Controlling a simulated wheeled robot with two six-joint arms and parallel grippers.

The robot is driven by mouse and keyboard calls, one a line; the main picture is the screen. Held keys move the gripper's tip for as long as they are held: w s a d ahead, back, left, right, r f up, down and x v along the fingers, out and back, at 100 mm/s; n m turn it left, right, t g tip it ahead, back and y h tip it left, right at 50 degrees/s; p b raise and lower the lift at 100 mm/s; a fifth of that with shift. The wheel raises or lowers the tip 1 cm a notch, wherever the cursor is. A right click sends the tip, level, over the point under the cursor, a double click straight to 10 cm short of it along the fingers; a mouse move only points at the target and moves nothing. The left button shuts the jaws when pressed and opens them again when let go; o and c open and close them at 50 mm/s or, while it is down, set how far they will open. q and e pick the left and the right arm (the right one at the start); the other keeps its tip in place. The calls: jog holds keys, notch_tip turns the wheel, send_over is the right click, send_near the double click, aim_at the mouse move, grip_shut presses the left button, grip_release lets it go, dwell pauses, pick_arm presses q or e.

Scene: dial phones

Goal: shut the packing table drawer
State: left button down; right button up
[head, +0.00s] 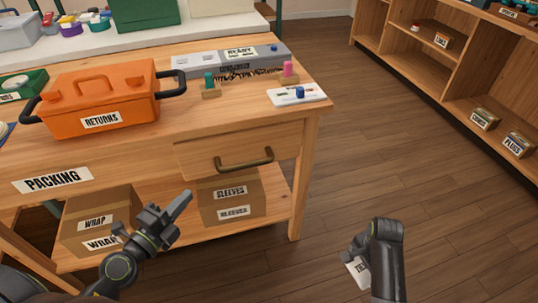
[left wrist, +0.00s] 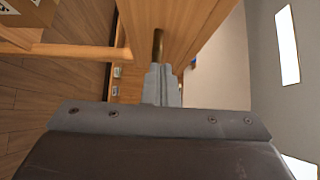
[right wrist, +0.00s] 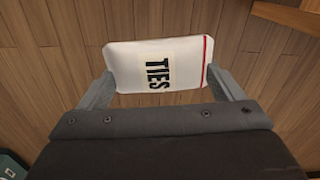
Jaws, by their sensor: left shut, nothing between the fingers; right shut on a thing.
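The packing table (head: 110,160) has a wooden drawer (head: 200,160) under its top at the right. Its front looks flush or nearly so with the table, with no opening visible; I cannot tell a small gap. The drawer has a dark brass handle (head: 245,162). My left gripper (head: 182,203) is shut and empty, below and left of the handle. In the left wrist view its fingers (left wrist: 162,80) point toward the brass handle (left wrist: 158,45); contact cannot be told. My right gripper (right wrist: 155,85) is shut on a white TIES packet (right wrist: 130,68), over the floor right of the table.
An orange RETURNS box (head: 100,95) and a grey READY tray (head: 235,60) stand on the table. A small white switch panel (head: 297,96) lies near its right corner. SLEEVES (head: 232,203) and WRAP (head: 95,205) cartons sit on the lower shelf. The floor to the right is clear.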

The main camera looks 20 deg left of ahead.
aim_at(191, 162)
notch_tip(191, 162, up, 3)
jog(key=shift+f+p, duration=0.15)
jog(key=shift+p, duration=0.8)
pick_arm(q)
jog(key=w, duration=0.9)
jog(key=shift+a+b, duration=0.25)
jog(key=shift+b, duration=0.15)
pick_arm(e)
jog(key=shift+f, duration=0.45)
pick_arm(q)
jog(key=shift+w+a, duration=0.2)
jog(key=shift+w, duration=0.15)
jog(key=w+a, duration=0.1)
jog(key=w, duration=0.1)
jog(key=w+a, duration=0.1)
jog(key=shift+w+a+b, duration=0.3)
jog(key=shift+w+b, duration=0.05)
pick_arm(e)
jog(key=shift+f, duration=0.3)
pick_arm(q)
jog(key=shift+r, duration=0.25)
pick_arm(e)
jog(key=shift+s+d+r, duration=0.1)
pick_arm(q)
jog(key=shift+w, duration=0.1)
